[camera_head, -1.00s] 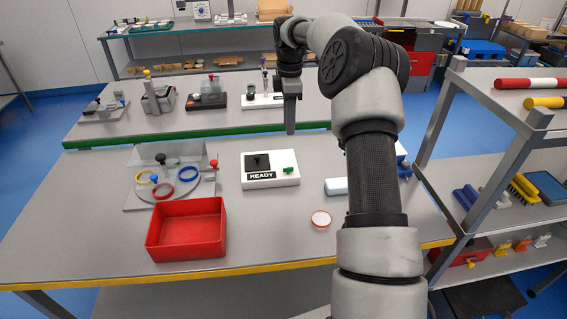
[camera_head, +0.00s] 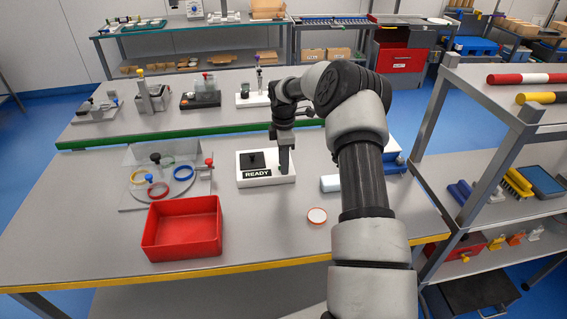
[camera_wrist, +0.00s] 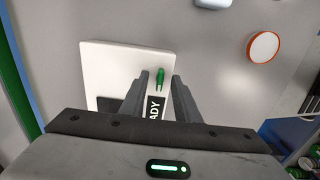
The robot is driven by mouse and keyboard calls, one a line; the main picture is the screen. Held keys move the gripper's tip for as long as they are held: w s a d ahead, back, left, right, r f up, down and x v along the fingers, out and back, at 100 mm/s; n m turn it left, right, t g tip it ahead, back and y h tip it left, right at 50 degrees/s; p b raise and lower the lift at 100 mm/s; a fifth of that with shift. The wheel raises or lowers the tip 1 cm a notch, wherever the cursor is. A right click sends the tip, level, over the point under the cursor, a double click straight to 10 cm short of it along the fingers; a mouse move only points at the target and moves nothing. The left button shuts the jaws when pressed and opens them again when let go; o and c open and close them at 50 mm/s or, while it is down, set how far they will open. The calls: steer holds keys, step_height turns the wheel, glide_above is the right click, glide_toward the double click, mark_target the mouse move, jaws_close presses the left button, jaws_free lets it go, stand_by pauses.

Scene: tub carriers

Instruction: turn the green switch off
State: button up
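The white switch box (camera_head: 245,182) lies on the near table, with a black square on top and a READY label. It also shows in the wrist view (camera_wrist: 103,62). The green switch (camera_wrist: 160,76) is a small lever at the box's right side; in the head view my gripper mostly covers it. My gripper (camera_head: 285,171) points down over the right part of the box. In the wrist view its two fingers (camera_wrist: 161,86) are apart, with the green switch showing in the gap between their tips. Contact with the switch cannot be told.
A red tub (camera_head: 182,246) stands at front left. Behind it is a clear-backed fixture with coloured rings (camera_head: 184,172). A white block (camera_head: 330,184) and a round orange-rimmed lid (camera_head: 317,216) lie right of the box. A shelf rack (camera_head: 473,178) stands at right.

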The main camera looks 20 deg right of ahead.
steer(key=shift+f, duration=0.3)
jaws_close()
